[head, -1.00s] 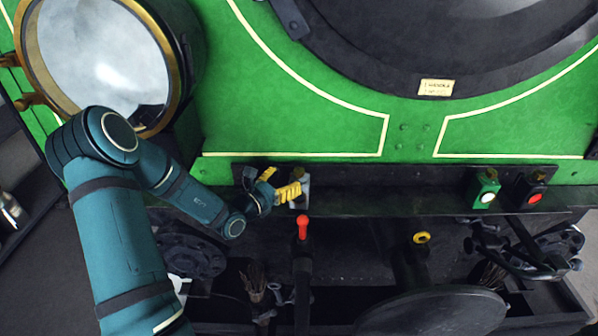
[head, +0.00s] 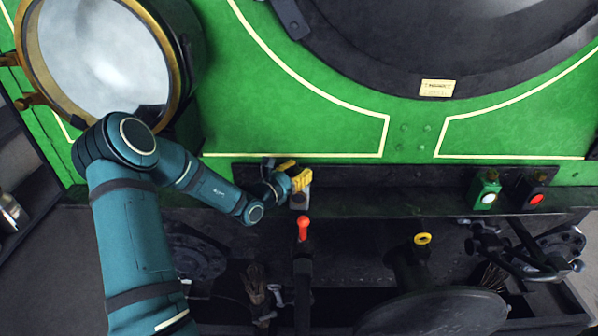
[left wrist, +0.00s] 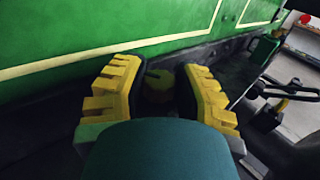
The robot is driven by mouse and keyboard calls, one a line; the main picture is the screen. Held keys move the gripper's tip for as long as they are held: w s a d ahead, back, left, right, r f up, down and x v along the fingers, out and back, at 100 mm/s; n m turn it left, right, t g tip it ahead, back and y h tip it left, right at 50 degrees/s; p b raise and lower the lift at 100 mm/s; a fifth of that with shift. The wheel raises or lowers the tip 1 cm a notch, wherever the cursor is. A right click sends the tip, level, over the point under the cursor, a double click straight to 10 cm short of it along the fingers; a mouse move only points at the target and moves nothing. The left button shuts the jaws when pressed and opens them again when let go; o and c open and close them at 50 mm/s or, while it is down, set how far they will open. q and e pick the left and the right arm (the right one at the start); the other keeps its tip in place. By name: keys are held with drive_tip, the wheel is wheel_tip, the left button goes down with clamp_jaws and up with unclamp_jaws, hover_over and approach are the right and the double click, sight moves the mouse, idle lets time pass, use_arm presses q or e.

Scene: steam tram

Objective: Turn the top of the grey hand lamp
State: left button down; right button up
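The grey hand lamp (head: 300,199) stands on the dark ledge below the green front. Only its lower grey body shows in the head view; its top is hidden by my left gripper (head: 292,176). My left gripper has yellow fingers and is over the lamp's top. In the left wrist view, the fingers (left wrist: 160,88) are spread apart, one on each side of the lamp's dim, brass-coloured top (left wrist: 159,84). Gaps seem to show between the top and the pads, though the area is dark. My right gripper is in neither view.
A green lamp (head: 486,190) and a black lamp with a red light (head: 533,192) stand farther right on the ledge. A red-topped lever (head: 303,228) rises just below the grey lamp. A large round headlamp (head: 98,58) is at upper left. The ledge between the lamps is clear.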

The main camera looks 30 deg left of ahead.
use_arm(q)
drive_tip(key=shift+m+g+h+p, duration=0.35)
drive_tip(key=shift+m+h, duration=0.35)
drive_tip(key=shift+h, duration=0.3)
drive_tip(key=c, duration=0.6)
unclamp_jaws()
drive_tip(key=shift+c, duration=0.2)
drive_tip(key=v, duration=1.2)
